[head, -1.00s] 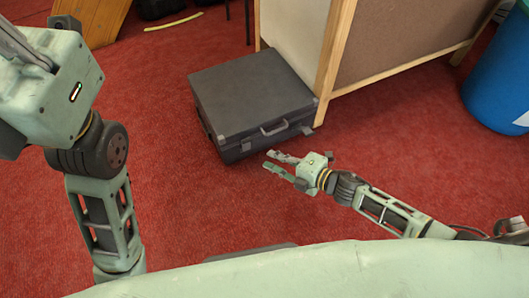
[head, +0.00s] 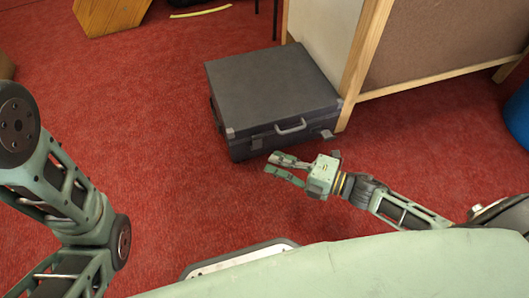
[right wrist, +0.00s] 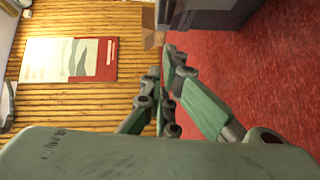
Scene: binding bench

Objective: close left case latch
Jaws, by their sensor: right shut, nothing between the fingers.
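The dark grey case (head: 270,88) lies flat on the red floor with its lid down. Its grey handle (head: 290,126) is on the near side. A small grey piece left of the handle looks like the left latch (head: 257,143); its state is too small to tell. The right latch (head: 327,134) juts out from the front. My right gripper (head: 279,168) is shut and empty, just in front of the case, apart from it and pointing left. The case also shows in the right wrist view (right wrist: 218,16), beyond the fingers (right wrist: 168,72). My left gripper is out of view.
A wood-framed board (head: 425,45) stands close behind and right of the case. A blue bin (head: 519,115) is at the right edge. A wooden block (head: 108,14) and a yellow strip (head: 200,12) lie at the back. Red floor left of the case is clear.

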